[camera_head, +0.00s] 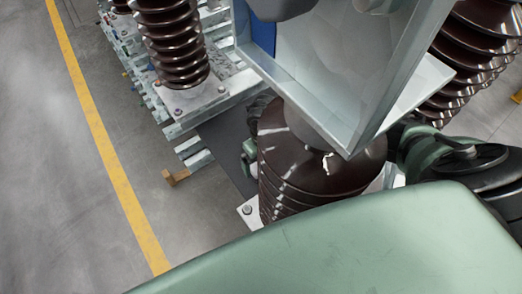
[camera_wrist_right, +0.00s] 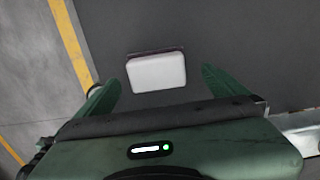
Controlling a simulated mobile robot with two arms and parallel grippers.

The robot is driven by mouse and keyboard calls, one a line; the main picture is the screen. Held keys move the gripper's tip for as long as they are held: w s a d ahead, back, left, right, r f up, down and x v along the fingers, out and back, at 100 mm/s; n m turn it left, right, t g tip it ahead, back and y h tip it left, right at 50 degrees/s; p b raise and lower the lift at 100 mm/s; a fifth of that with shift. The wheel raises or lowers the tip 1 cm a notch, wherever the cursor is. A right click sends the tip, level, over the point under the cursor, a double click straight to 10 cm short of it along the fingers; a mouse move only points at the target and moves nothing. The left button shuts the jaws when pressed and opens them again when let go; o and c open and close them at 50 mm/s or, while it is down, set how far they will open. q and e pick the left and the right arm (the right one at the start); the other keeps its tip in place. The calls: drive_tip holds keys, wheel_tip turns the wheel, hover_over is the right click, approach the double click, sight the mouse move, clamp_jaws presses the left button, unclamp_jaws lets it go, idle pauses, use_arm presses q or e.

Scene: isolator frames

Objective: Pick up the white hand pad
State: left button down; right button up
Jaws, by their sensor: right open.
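The white hand pad (camera_wrist_right: 157,73) shows in the right wrist view as a small white block with rounded corners. A thin dark brownish edge shows along its far side. It lies in front of a dark grey surface. My right gripper (camera_wrist_right: 161,80) is open, with one green finger on each side of the pad and a visible gap to both. I cannot tell how far below the fingertips the pad is. My left gripper is not in view.
In the head view, a ribbed brown insulator (camera_head: 300,160) stands under a grey metal frame (camera_head: 330,60). Another insulator (camera_head: 172,45) stands on a pale base at upper left. A dark mat (camera_head: 222,148) lies between them. Open floor with a yellow line (camera_head: 108,150) is left.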

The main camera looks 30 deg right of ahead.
drive_tip(key=f, duration=0.2)
drive_tip(key=shift+w+a+f, duration=0.2)
drive_tip(key=shift+a+f, duration=0.05)
drive_tip(key=shift+f, duration=0.45)
drive_tip(key=shift+s, duration=0.1)
drive_tip(key=shift+d, duration=0.1)
drive_tip(key=shift+c, duration=0.3)
drive_tip(key=c, duration=1.3)
drive_tip(key=shift+c, duration=0.2)
drive_tip(key=shift+r, duration=0.1)
wheel_tip(320, 180, up, 20)
drive_tip(key=b, duration=0.1)
drive_tip(key=shift+b, duration=0.4)
